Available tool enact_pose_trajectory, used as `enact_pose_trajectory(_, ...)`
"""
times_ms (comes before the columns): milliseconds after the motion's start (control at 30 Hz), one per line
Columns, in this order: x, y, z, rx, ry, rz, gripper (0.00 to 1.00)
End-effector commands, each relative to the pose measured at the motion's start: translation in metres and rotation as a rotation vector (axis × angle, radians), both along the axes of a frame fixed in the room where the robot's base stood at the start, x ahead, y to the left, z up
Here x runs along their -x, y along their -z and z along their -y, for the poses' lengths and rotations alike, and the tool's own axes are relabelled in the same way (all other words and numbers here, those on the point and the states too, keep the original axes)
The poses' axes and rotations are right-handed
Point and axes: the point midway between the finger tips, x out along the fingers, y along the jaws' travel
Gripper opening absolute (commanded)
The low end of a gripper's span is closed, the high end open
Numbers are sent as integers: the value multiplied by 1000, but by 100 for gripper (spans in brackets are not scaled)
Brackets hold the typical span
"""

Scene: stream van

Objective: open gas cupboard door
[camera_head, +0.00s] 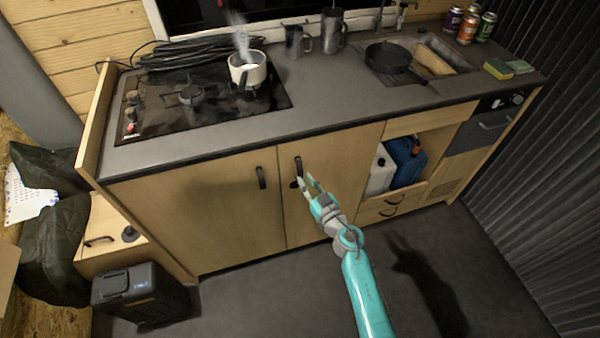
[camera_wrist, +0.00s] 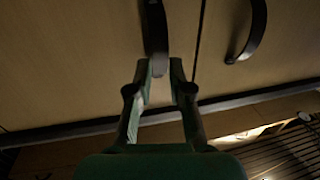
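Two pale wooden cupboard doors stand side by side under the worktop, both shut: a wide left door (camera_head: 195,215) and a narrower right door (camera_head: 340,160). No label shows which is the gas cupboard. The left door has a dark handle (camera_head: 261,178), also in the wrist view (camera_wrist: 250,32). My gripper (camera_head: 308,182) is at the right door's dark upright handle (camera_head: 298,167). In the wrist view, which looks upside down, that handle (camera_wrist: 155,35) ends between the tips of my gripper (camera_wrist: 159,70). The fingers are apart; contact with the handle cannot be told.
A steaming pot (camera_head: 247,70) stands on the hob (camera_head: 160,105). Right of the doors, an open shelf holds a white jug (camera_head: 380,172) and a blue jug (camera_head: 408,162). A dark bin (camera_head: 138,293) stands at lower left. The floor before the doors is clear.

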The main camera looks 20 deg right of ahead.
Motion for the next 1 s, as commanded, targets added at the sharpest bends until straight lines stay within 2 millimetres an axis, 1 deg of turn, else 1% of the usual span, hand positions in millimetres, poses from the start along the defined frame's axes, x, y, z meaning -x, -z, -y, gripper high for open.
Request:
enact_pose_trajectory(33, -9, -1, -2, -1, -1, 1, 20)
enact_pose_trajectory(100, -19, -1, -5, -1, -1, 1, 20)
enact_pose_trajectory(300, -38, 0, -8, 0, 0, 0, 20)
enact_pose_trajectory(467, -43, 0, -9, 0, 0, 0, 20)
enact_pose_trajectory(700, -43, 0, -9, 0, 0, 0, 20)
enact_pose_trajectory(767, -43, 0, -9, 0, 0, 0, 5)
enact_pose_trajectory(800, -43, 0, -9, 0, 0, 0, 0)
enact_pose_trajectory(1000, -43, 0, -9, 0, 0, 0, 0)
